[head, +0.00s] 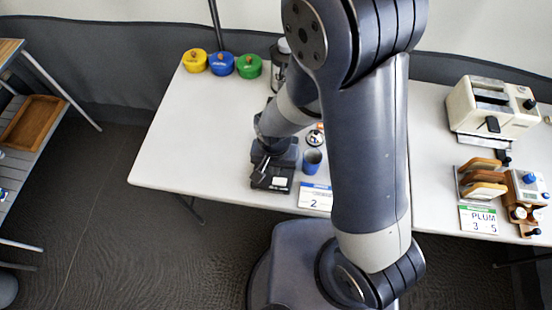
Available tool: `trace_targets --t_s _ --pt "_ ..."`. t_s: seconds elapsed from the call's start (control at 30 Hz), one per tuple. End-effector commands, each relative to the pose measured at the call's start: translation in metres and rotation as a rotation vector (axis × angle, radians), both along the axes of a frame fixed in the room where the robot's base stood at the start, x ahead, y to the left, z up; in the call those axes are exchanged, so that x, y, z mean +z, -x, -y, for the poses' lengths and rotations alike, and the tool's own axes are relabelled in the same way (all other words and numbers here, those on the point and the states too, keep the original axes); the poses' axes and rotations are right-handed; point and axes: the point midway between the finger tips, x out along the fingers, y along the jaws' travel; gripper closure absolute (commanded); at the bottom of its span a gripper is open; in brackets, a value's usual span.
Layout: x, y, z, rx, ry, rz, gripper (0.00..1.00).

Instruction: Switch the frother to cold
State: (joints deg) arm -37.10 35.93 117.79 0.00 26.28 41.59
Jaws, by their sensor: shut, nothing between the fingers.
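A dark, low appliance (272,182) stands near the front edge of the white table; it appears to be the frother. A small white patch shows on its front, but its switch and setting cannot be made out. My gripper (259,170) is over the left part of this appliance, pointing down toward it. It is shut and empty. Whether its tips touch the appliance cannot be told. My arm hides part of the table behind and to the right.
A blue cup (312,161) and a card marked 2 (315,197) are right of the appliance. Yellow (194,61), blue (221,64) and green (249,66) pots stand at the back. A toaster (490,106) is far right. The table's left part is clear.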

Motion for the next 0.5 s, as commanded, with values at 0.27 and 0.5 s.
trace_targets --t_s 0.27,0.5 --pt "0.007 0.000 0.000 0.000 0.000 0.000 1.00" --pt "0.013 0.000 0.000 0.000 0.000 0.000 1.00"
